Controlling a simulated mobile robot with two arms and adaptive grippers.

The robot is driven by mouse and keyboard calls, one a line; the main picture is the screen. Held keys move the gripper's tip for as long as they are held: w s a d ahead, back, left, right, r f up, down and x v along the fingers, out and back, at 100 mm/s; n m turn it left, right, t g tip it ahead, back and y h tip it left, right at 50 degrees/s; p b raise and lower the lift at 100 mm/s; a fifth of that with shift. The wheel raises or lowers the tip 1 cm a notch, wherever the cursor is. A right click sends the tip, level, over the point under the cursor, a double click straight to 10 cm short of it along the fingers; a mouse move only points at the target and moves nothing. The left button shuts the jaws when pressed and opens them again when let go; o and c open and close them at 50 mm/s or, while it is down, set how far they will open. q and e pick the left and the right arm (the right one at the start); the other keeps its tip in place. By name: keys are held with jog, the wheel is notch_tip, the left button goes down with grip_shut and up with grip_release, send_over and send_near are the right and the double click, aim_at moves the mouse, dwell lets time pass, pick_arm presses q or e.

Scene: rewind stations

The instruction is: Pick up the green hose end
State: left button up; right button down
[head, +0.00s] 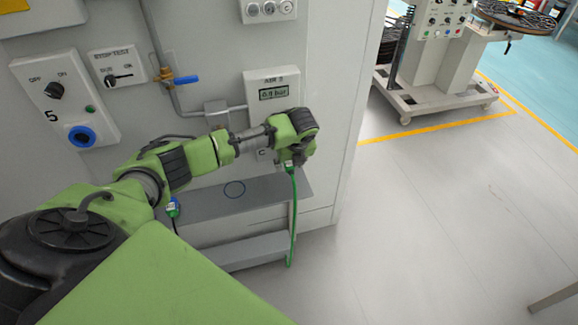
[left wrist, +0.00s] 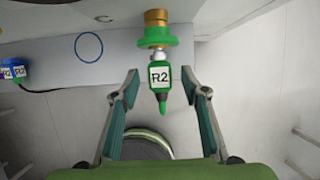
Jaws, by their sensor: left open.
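The green hose end (left wrist: 161,88) carries a white label reading R2. In the left wrist view it points up to a brass and green fitting (left wrist: 157,36), with a silver tip between them; I cannot tell if they are locked together. My left gripper (left wrist: 160,75) is open, with one finger on each side of the hose end and a visible gap on both sides. In the head view the left gripper (head: 298,158) is at the shelf's right end, and the green hose (head: 293,225) hangs below it. My right gripper is not in view.
A grey shelf (head: 255,200) with a blue ring mark (head: 234,189) juts from the cabinet. A blue hose end (head: 172,207) is at its left; it also shows in the left wrist view (left wrist: 12,72). Wall panels with switches are behind.

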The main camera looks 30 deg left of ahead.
pick_arm(q)
grip_shut()
jog(key=shift+d+r, duration=0.1)
jog(key=shift+r, duration=0.05)
jog(key=shift+s+d+r, duration=0.1)
jog(key=shift+d+r, duration=0.05)
jog(key=s+d+r, duration=0.7)
jog(key=s+d, duration=0.2)
jog(key=d, duration=0.1)
jog(key=shift+r+b, duration=0.25)
jog(key=shift+b, duration=0.05)
jog(key=shift+s+d+p, duration=0.45)
jog(key=shift+d+p, duration=0.1)
jog(key=shift+d, duration=0.1)
jog(key=shift+s+d+p, duration=0.45)
jog(key=shift+d+p, duration=0.05)
jog(key=shift+d, duration=0.1)
dwell(0.6)
